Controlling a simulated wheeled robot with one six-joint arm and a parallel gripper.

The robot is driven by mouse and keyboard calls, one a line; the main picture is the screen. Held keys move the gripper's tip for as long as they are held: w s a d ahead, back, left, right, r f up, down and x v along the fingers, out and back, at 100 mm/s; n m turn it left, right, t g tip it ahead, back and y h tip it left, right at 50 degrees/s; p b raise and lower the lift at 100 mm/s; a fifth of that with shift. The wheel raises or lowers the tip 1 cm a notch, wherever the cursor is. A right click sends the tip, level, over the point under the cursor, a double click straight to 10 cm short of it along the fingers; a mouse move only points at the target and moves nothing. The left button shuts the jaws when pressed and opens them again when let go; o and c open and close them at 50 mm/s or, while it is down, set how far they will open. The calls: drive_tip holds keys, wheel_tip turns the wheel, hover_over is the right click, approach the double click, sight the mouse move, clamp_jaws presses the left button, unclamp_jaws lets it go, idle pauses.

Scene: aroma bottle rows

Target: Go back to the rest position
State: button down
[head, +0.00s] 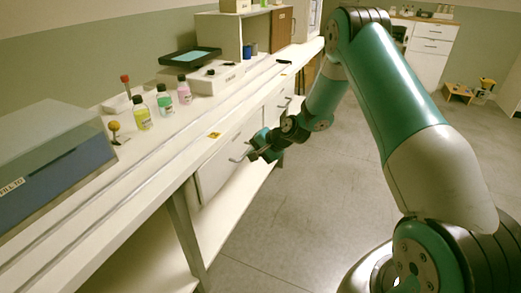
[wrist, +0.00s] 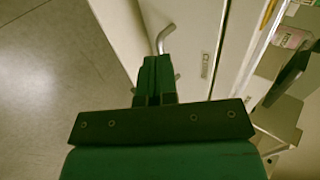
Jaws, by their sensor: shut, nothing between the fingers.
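My gripper (head: 256,152) is in front of the bench, below the height of its top, near a cabinet front (head: 224,160). In the wrist view its green fingers (wrist: 156,72) are together with nothing between them. A curved metal handle (wrist: 163,38) shows just beyond the fingertips; I cannot tell whether they touch it. Three small bottles stand in a row on the bench: a yellow one (head: 141,115), a green one (head: 164,102) and a pink one (head: 183,91). All are apart from my gripper.
The white bench (head: 165,150) runs along the left. It carries a blue-grey box (head: 50,165), a black tray (head: 190,57) and a labelled white holder (head: 218,77). Open grey floor (head: 300,210) lies right of the bench. A small wooden stool (head: 458,91) stands far off.

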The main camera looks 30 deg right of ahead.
drive_tip(key=shift+v, duration=1.8)
drive_tip(key=s+a+r+n+g+p, duration=0.1)
drive_tip(key=s+a+r+n+p, duration=0.15)
drive_tip(key=s+a+r, duration=0.35)
drive_tip(key=s+a+r+n+g+p, duration=0.15)
drive_tip(key=a+r+n, duration=0.25)
drive_tip(key=r, duration=0.4)
drive_tip(key=s+a+r+n+g+p, duration=0.2)
drive_tip(key=s+a+r+n, duration=0.1)
drive_tip(key=s+a+r, duration=0.25)
drive_tip(key=s+a+r+n+g+p, duration=0.1)
drive_tip(key=s+r+n, duration=0.1)
drive_tip(key=s+r, duration=0.2)
drive_tip(key=s+a+r+n+g+p, duration=0.1)
drive_tip(key=s+r+n+p, duration=0.1)
drive_tip(key=s, duration=0.8)
drive_tip(key=s+a+r+n+g+h+p, duration=0.1)
drive_tip(key=s+r+n, duration=0.3)
drive_tip(key=s+r, duration=0.2)
drive_tip(key=shift+s+a, duration=0.4)
drive_tip(key=shift+s, duration=0.55)
drive_tip(key=shift+n, duration=0.25)
